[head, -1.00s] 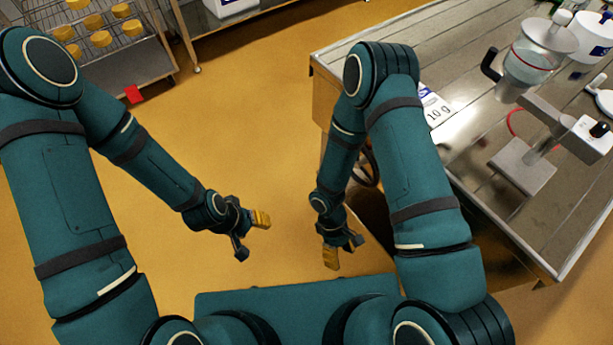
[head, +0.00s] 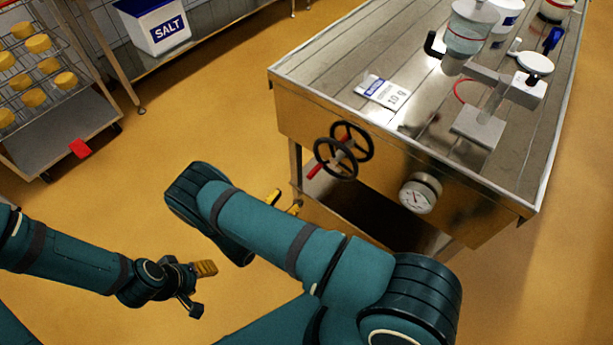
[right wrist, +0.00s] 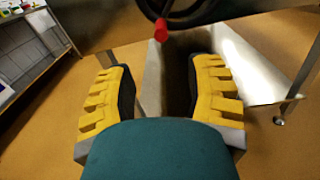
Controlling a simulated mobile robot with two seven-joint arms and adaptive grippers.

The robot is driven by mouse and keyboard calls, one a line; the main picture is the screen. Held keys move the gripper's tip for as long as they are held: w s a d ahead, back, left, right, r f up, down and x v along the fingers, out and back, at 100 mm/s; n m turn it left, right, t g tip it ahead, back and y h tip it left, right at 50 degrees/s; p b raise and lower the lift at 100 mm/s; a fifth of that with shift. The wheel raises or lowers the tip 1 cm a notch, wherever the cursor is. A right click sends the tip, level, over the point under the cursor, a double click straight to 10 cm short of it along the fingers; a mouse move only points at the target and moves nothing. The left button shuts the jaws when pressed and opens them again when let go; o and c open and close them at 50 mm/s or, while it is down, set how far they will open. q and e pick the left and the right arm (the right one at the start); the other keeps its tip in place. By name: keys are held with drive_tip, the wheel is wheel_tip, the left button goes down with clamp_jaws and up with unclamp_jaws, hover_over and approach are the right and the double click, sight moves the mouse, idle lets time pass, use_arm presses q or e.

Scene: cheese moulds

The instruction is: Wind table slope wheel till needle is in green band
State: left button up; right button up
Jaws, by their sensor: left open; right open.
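The black slope wheel (head: 338,157) with a red handle (head: 314,170) is on the steel front of the table (head: 300,120). A second dark ring behind it may be its reflection. The round white gauge (head: 418,196) is right of the wheel; its needle and band are too small to read. My right gripper (head: 285,202) is open below and left of the wheel, mostly hidden by my arm. In the right wrist view its yellow fingers (right wrist: 157,90) are apart and empty, with the red handle (right wrist: 160,30) ahead above. My left gripper (head: 192,284) is open and empty, away from the table.
The table top holds a 10 g card (head: 383,92), a clear vessel on a stand (head: 478,128) and white tubs. A rack of cheeses (head: 60,130) and a salt bin (head: 155,25) stand at the back left.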

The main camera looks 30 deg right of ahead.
sight(311, 175)
drive_tip(key=b+x, duration=0.1)
drive_tip(key=x, duration=1.1)
drive_tip(key=shift+d, duration=0.15)
clamp_jaws()
